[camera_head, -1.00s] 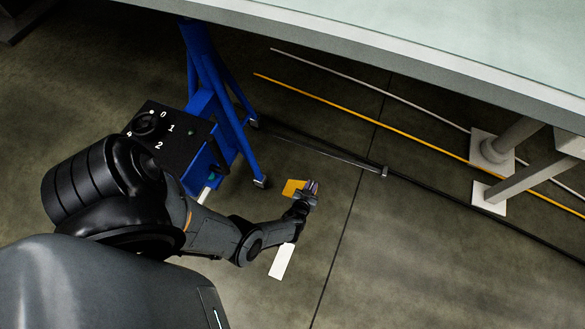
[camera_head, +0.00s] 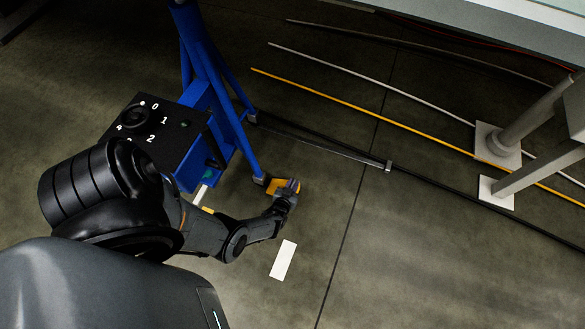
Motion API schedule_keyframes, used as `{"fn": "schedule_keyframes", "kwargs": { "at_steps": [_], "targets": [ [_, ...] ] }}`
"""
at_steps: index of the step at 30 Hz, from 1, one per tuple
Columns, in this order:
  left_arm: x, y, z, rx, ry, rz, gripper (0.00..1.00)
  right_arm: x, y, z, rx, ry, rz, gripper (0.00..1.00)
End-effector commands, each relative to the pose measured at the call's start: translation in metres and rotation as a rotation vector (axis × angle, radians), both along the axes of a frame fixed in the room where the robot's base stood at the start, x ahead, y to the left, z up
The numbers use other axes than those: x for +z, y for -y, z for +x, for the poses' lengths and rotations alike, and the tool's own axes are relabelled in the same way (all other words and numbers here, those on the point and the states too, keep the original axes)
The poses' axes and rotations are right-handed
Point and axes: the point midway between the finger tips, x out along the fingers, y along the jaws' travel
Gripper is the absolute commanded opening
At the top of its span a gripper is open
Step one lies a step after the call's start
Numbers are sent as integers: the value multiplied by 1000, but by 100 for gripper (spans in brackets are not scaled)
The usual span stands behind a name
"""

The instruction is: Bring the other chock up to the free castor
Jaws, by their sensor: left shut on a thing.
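A yellow chock (camera_head: 274,185) is on the floor side of the blue stand's near right foot. My left gripper (camera_head: 288,190) is shut on it from the right. The castor (camera_head: 259,180) under that foot is just left of the chock; whether they touch I cannot tell. The blue stand (camera_head: 203,62) rises behind, with another castor (camera_head: 251,117) at its far foot. A small yellow patch (camera_head: 207,210) shows beside my left forearm, mostly hidden; I cannot tell what it is. My right gripper is not in view.
A black box with a numbered dial (camera_head: 157,128) is mounted on the stand, close to my left arm. A white floor marking (camera_head: 283,260) lies below the gripper. A black floor cable cover (camera_head: 330,148) and a yellow line (camera_head: 345,105) run behind.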

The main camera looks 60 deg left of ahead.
Motion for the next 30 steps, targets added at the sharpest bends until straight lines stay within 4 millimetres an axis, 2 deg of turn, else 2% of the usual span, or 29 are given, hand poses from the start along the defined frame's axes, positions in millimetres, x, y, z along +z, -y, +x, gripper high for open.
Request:
{"fn": "schedule_keyframes", "kwargs": {
  "at_steps": [1,3,11,12,16,25,30],
  "targets": [
    [-8,-1,2,0,4,3,0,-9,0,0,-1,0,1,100],
    [-11,-1,2,0,4,3,0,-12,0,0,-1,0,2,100],
    [-11,-1,1,0,2,2,0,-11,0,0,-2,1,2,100],
    [-12,1,0,0,-1,-2,27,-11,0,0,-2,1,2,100],
    [-12,0,0,0,-1,-1,47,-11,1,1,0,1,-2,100],
    [-11,1,-1,0,-1,-1,47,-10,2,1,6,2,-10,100],
    [-5,9,-9,-1,-3,-3,47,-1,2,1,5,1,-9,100]
  ]
}}
